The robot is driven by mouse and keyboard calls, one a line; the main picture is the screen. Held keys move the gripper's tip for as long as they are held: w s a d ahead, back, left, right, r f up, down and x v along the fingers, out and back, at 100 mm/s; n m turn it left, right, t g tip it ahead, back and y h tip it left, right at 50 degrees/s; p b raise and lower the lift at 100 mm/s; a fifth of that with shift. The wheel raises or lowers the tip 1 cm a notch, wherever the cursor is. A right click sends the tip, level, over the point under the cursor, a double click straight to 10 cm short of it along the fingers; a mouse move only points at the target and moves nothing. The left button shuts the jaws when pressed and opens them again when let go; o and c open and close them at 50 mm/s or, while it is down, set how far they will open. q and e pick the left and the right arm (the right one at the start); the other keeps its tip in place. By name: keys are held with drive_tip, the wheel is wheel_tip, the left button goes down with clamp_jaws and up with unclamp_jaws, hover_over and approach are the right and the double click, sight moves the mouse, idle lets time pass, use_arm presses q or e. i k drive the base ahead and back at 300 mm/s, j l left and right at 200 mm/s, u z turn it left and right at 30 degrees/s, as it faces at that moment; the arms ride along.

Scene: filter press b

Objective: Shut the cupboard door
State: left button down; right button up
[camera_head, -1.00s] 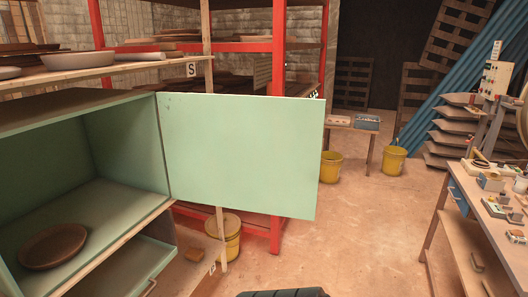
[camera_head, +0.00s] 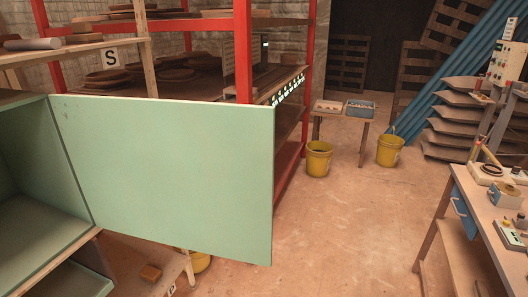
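The cupboard (camera_head: 35,222) stands at the left of the head view, cut by the left edge. Its pale green inside is exposed. The cupboard door (camera_head: 170,175) is a flat pale green panel. It stands wide open, joined to the cupboard along its left edge and reaching out to the right. No handle shows on the face toward me. Neither of my grippers is in view, and nothing of mine is seen touching the door.
A red shelving rack (camera_head: 242,50) stands behind the door. Yellow buckets (camera_head: 318,160) (camera_head: 390,150) stand by a small table (camera_head: 342,117) at the back. A workbench (camera_head: 480,205) with small items is at the right. The floor (camera_head: 345,225) between door and workbench is clear.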

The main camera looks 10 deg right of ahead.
sight(196, 176)
drive_tip(key=i+l+z, duration=0.25)
drive_tip(key=z, duration=0.2)
drive_tip(key=i+l+z, duration=0.1)
drive_tip(key=i+z, duration=0.35)
drive_tip(key=i+l+u, duration=0.1)
drive_tip(key=i+u, duration=0.2)
drive_tip(key=i+l+u, duration=0.3)
drive_tip(key=i, duration=0.15)
drive_tip(key=i+u, duration=0.15)
drive_tip(key=u, duration=0.3)
drive_tip(key=i+l+u, duration=0.15)
drive_tip(key=u, duration=0.35)
drive_tip(key=i+l+u, duration=0.1)
drive_tip(key=u, duration=0.35)
drive_tip(key=l+u, duration=0.25)
drive_tip(key=u, duration=0.25)
drive_tip(key=i+l+u, duration=0.1)
drive_tip(key=l+u, duration=0.15)
drive_tip(key=u, duration=0.2)
drive_tip(key=i+l+u, duration=0.1)
drive_tip(key=l+u, duration=0.15)
drive_tip(key=u, duration=0.2)
drive_tip(key=l+u, duration=0.3)
drive_tip(key=u, duration=0.15)
